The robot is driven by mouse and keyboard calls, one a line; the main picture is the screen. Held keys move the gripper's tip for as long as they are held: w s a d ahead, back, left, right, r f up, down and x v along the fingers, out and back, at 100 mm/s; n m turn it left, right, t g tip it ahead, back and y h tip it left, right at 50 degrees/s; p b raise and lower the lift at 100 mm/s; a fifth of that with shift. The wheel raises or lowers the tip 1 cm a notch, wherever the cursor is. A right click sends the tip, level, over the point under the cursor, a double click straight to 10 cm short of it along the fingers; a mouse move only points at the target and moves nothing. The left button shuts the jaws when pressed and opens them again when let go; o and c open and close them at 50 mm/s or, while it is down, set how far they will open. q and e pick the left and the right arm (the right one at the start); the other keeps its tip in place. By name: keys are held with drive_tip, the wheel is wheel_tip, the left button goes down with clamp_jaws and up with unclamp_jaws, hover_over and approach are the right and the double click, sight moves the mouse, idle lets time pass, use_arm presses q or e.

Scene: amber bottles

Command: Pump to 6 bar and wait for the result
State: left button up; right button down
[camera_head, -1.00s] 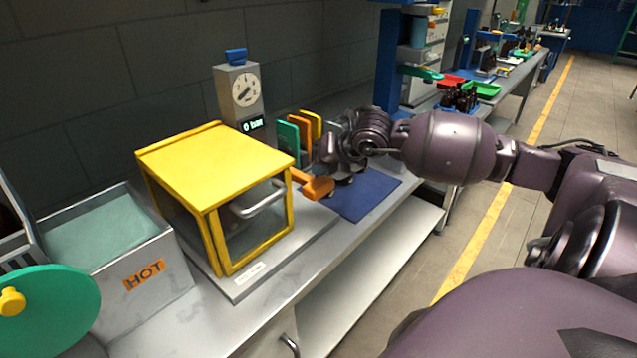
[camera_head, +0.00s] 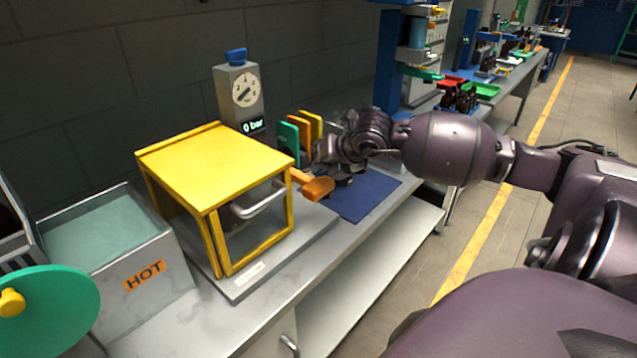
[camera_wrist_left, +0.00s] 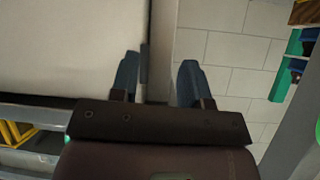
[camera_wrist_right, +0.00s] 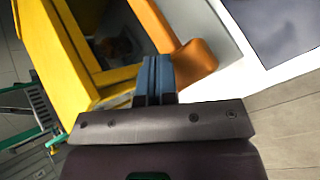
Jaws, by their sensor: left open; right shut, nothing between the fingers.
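A grey gauge post (camera_head: 238,95) with a round dial (camera_head: 246,89) stands behind the yellow-framed chamber (camera_head: 215,160); its display (camera_head: 253,126) reads 0 bar. An orange lever handle (camera_head: 318,188) sticks out at the chamber's right side. My right gripper (camera_head: 325,172) is at the lever's right. In the right wrist view its shut fingers (camera_wrist_right: 155,78) are close beside the orange handle (camera_wrist_right: 192,62); I cannot tell if they touch it. My left gripper (camera_wrist_left: 158,85) is open and empty in the left wrist view, out of the head view.
A blue mat (camera_head: 365,195) lies right of the chamber. Green, orange and yellow panels (camera_head: 300,135) stand behind the lever. A grey bin marked HOT (camera_head: 150,285) and a green disc (camera_head: 50,310) are at left. The aisle floor at right is clear.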

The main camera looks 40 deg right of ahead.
use_arm(q)
drive_tip(key=shift+s+f, duration=0.15)
drive_tip(key=shift+s, duration=0.1)
drive_tip(key=shift+f, duration=0.1)
use_arm(e)
drive_tip(key=shift+f, duration=0.15)
drive_tip(key=shift+f+b, duration=0.3)
use_arm(q)
drive_tip(key=shift+f, duration=0.25)
drive_tip(key=shift+w+r, duration=0.1)
drive_tip(key=shift+w, duration=0.1)
